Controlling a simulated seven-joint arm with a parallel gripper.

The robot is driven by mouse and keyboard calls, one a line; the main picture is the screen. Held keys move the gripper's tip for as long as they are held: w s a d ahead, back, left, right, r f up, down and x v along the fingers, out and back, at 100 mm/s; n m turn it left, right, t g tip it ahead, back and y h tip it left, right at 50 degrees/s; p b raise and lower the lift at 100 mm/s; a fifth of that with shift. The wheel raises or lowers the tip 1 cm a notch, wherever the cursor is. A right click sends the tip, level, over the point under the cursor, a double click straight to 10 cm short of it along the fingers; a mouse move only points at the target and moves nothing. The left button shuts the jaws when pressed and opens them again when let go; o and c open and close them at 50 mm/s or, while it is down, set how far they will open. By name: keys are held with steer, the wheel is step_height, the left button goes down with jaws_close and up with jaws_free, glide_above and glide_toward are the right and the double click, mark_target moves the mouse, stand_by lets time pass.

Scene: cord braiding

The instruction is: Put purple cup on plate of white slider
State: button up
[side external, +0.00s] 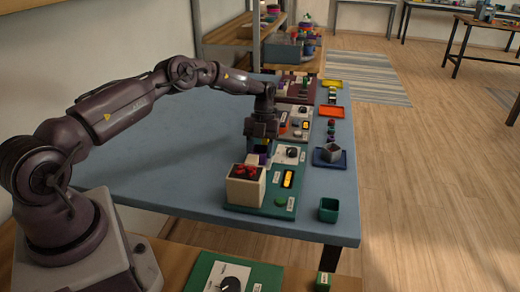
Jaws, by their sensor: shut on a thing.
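My gripper (261,145) points down over the far end of the near green panel, behind a cream box. It is shut on a small dark blue-purple thing, which appears to be the purple cup (263,159). The fingers and the cream box hide much of it, and I cannot tell whether it touches anything below. I cannot make out the white slider or its plate for sure at this size.
The cream box (245,187) with red pieces on top stands close in front of my gripper. A green open box (328,209) stands at right. The blue table's left side is clear.

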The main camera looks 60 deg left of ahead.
steer(key=shift+f, duration=0.1)
steer(key=o, duration=1)
step_height(320, 180, up, 11)
stand_by(0.6)
